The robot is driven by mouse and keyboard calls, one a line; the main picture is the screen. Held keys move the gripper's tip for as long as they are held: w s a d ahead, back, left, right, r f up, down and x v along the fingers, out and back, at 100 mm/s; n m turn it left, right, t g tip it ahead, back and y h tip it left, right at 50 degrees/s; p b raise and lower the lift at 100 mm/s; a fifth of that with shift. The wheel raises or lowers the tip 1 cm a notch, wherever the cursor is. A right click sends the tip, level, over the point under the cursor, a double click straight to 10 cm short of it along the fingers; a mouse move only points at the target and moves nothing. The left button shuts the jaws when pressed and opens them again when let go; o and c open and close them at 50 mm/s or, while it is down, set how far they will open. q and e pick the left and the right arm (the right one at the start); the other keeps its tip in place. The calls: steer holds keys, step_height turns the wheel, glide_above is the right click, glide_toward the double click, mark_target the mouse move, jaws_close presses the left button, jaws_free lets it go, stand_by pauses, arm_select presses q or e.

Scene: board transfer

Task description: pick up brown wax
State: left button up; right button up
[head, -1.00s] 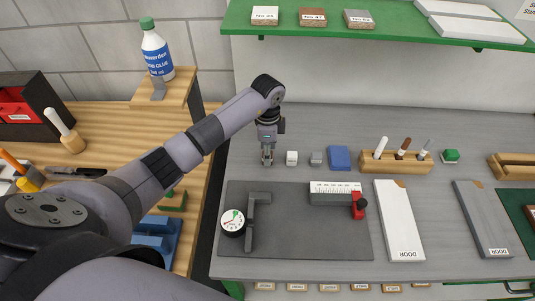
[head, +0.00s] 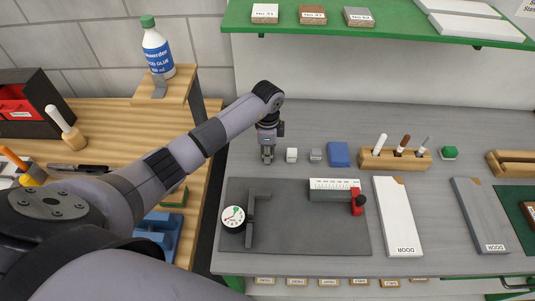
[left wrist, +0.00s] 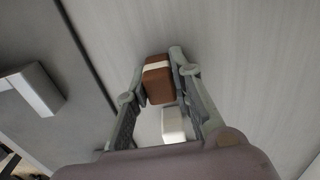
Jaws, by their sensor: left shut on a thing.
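The brown wax (left wrist: 157,80) is a small brown block with a pale band, seen in the left wrist view between the fingers of my left gripper. My left gripper (head: 267,158) is shut on it, with one finger on each side, low over the grey bench (head: 330,125). In the head view the gripper hides the brown wax. A white block (head: 292,155) stands just right of the gripper. It also shows in the left wrist view (left wrist: 173,124). My right gripper is in neither view.
A grey block (head: 316,155) and a blue block (head: 339,154) stand in the same row. A dark mat (head: 310,245) with a dial gauge (head: 233,218) and a scale (head: 333,190) lies in front. A wooden holder (head: 372,161) with several sticks stands to the right.

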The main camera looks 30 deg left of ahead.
arm_select(q)
jaws_close()
steer(key=shift+r, duration=0.1)
steer(key=shift+r, duration=0.5)
step_height(320, 180, up, 10)
steer(key=b, duration=0.3)
steer(key=shift+w+f, duration=0.1)
step_height(320, 180, up, 9)
steer(key=shift+p, duration=0.3)
